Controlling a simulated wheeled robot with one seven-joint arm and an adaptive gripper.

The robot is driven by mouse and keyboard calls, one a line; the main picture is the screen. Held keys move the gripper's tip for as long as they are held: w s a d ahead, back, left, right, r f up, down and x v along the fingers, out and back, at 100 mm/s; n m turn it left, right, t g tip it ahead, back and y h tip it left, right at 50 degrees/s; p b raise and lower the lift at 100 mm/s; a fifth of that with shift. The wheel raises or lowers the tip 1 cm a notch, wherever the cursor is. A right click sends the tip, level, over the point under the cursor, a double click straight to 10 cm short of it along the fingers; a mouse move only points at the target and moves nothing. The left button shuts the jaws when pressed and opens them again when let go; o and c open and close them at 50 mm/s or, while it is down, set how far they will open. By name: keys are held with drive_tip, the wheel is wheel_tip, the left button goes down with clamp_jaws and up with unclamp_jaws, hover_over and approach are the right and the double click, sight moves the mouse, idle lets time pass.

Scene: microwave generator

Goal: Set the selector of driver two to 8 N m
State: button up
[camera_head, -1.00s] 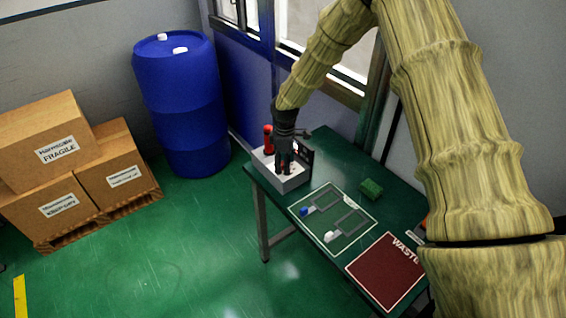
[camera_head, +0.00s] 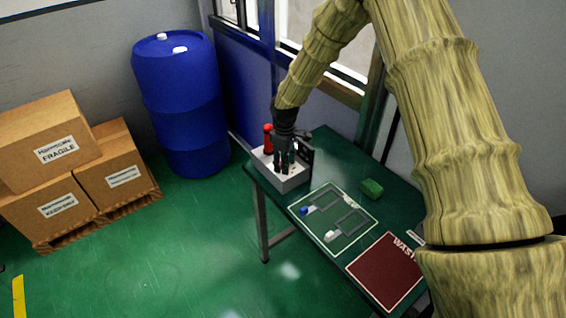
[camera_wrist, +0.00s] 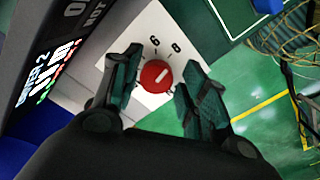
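In the wrist view a round red selector knob (camera_wrist: 156,76) with a pale pointer line sits on a white dial face (camera_wrist: 140,32). The pointer tilts toward the upper right. A dark display panel (camera_wrist: 52,70) with "DRIVER 2" lettering stands at the left. My gripper (camera_wrist: 163,62) is open, with one green-padded finger on each side of the knob and gaps visible. In the head view my gripper (camera_head: 284,168) is over the light grey driver box (camera_head: 290,185); the knob is hidden there.
A red upright object (camera_head: 267,140) stands behind the box. A blue drum (camera_head: 180,105) stands left of the table.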

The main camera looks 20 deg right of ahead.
drive_tip(key=shift+w+r, duration=0.1)
drive_tip(key=shift+r, duration=0.15)
wheel_tip(320, 180, up, 12)
drive_tip(key=shift+f, duration=0.2)
idle(0.4)
idle(0.4)
